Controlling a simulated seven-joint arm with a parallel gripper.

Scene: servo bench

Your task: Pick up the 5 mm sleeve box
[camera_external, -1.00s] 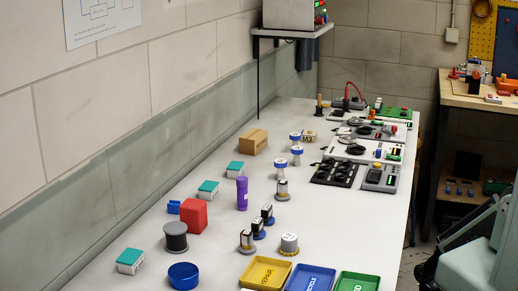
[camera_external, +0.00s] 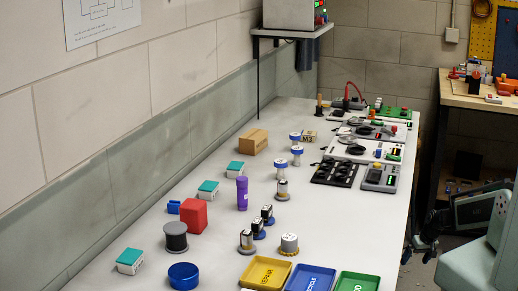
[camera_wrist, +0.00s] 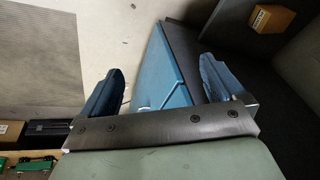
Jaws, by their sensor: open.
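Three white boxes with teal lids stand along the wall side of the bench in the external view: a near one (camera_external: 130,261), a middle one (camera_external: 208,190) and a far one (camera_external: 235,169). Their labels are too small to read, so I cannot tell which is the 5 mm sleeve box. My gripper (camera_external: 425,240) is off the bench's right edge, well apart from all three. In the wrist view my gripper (camera_wrist: 160,88) has its two blue fingers wide apart. No teal-lidded box is recognisable there.
A red block (camera_external: 194,216), a dark spool (camera_external: 175,236), a blue round dish (camera_external: 183,276) and a purple cylinder (camera_external: 242,193) stand near the boxes. Yellow (camera_external: 265,273), blue (camera_external: 310,278) and green (camera_external: 357,282) trays lie at the front.

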